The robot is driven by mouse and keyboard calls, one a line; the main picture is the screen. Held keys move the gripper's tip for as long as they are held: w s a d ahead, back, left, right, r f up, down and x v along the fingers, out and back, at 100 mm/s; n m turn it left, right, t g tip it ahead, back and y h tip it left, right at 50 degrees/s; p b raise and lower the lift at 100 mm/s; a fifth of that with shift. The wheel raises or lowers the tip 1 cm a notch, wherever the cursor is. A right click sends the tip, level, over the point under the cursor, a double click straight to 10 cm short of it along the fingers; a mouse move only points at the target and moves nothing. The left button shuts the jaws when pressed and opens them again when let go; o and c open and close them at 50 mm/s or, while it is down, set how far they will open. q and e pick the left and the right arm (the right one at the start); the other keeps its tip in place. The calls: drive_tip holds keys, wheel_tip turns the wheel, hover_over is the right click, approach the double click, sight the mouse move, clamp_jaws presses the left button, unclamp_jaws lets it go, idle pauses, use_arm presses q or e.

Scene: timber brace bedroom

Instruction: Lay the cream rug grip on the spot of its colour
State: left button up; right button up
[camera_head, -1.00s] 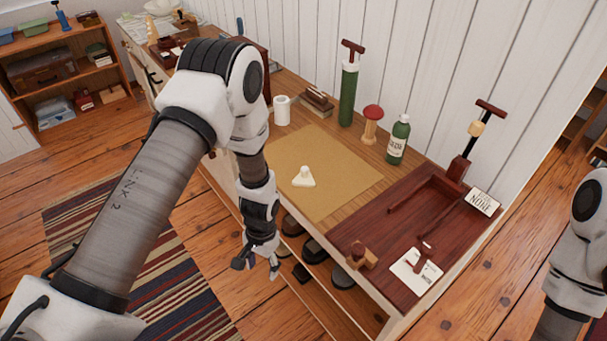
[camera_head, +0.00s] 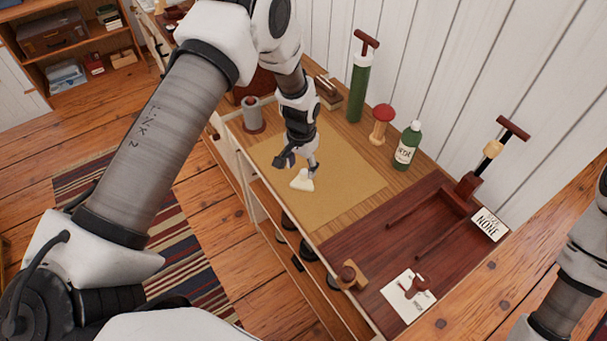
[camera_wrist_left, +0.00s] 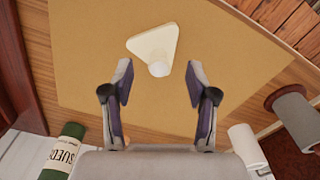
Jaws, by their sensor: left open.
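The cream rug grip (camera_head: 302,182) is a small triangular plate with a round knob, lying flat on the tan mat (camera_head: 340,190) on the bench. My left gripper (camera_head: 298,165) is open and empty, just above and behind the grip. In the left wrist view the grip (camera_wrist_left: 150,42) lies just beyond and between the spread fingertips, its knob towards me. Contact with the fingers does not show. I cannot make out a separate cream spot on the mat. My right gripper is out of frame; only part of that arm shows at the right edge.
A dark red tray (camera_head: 455,240) with a white card (camera_head: 408,297) is at the right. A green bottle (camera_head: 407,147), a red-topped spool (camera_head: 381,125) and a green pump (camera_head: 359,90) line the back. A grey roll (camera_head: 252,115) stands left of the mat.

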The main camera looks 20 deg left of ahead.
sight(304, 172)
use_arm(q)
drive_tip(key=shift+s+d+f+p, duration=0.1)
drive_tip(key=shift+s+f+p, duration=0.15)
drive_tip(key=shift+f, duration=0.55)
drive_tip(key=w+f, duration=0.1)
drive_tip(key=f, duration=0.2)
drive_tip(key=shift+w, duration=0.4)
drive_tip(key=shift+w+f, duration=0.1)
drive_tip(key=shift+w, duration=0.05)
drive_tip(key=shift+s+r, duration=0.3)
drive_tip(key=shift+s, duration=0.05)
drive_tip(key=c, duration=0.6)
clamp_jaws()
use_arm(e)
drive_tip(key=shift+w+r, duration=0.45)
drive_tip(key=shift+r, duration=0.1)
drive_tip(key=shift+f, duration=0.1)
